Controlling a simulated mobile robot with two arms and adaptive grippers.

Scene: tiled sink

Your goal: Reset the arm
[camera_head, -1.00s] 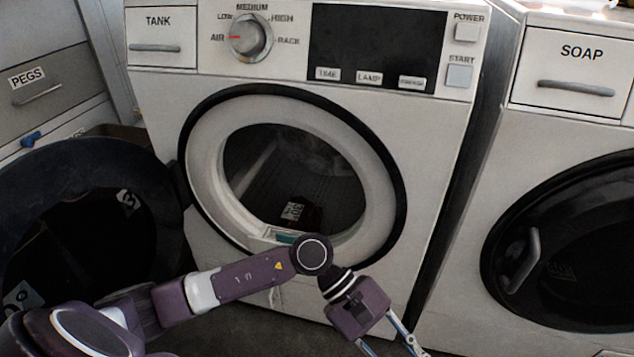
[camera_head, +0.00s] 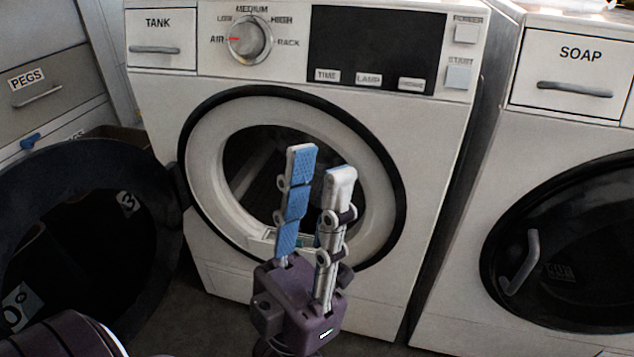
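My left gripper (camera_head: 320,166) is in the lower middle of the head view, its two fingers pointing up in front of the open dryer's round opening. The fingers have blue pads and stand apart with nothing between them. The gripper's purple body (camera_head: 298,308) shows below them. Part of my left arm (camera_head: 62,338) shows at the bottom left corner. My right gripper is not in view.
The dryer (camera_head: 420,160) has its dark round door (camera_head: 150,235) swung open to the left. A second machine with a closed round door (camera_head: 575,245) stands at the right. Drawers marked PEGS (camera_head: 58,95) are at the far left.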

